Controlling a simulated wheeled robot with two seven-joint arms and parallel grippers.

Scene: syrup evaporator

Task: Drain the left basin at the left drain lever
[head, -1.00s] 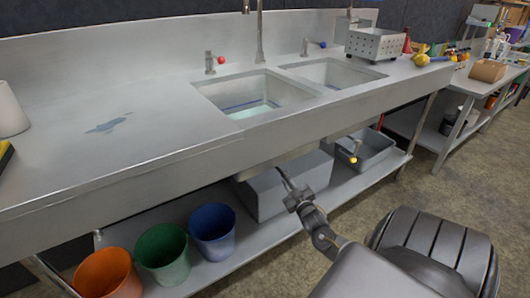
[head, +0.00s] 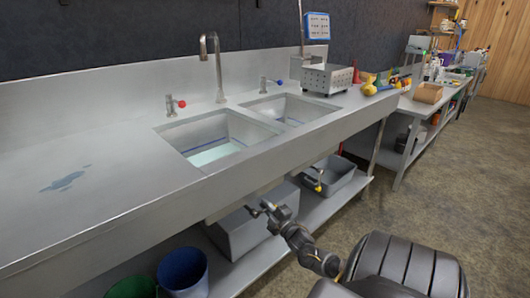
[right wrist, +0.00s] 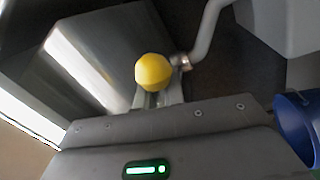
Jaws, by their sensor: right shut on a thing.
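The left basin (head: 222,119) is sunk in the steel counter. Shallow pale-green liquid lies on its bottom. My right gripper (head: 262,207) is below the counter's front edge, under the left basin. In the right wrist view, the yellow ball knob of the left drain lever (right wrist: 153,71) sits at the tips of my right gripper (right wrist: 157,98), which is shut on it. A metal pipe (right wrist: 205,40) and fitting are beside the knob. In the head view, the knob is too small to make out at the gripper. My left gripper is out of view.
The right basin (head: 290,103) has another yellow-knobbed lever (head: 318,188) beneath it. A grey tub (head: 240,236) stands on the lower shelf behind my right arm. Blue (head: 183,272) and green (head: 130,288) buckets are at lower left. Floor to the right is open.

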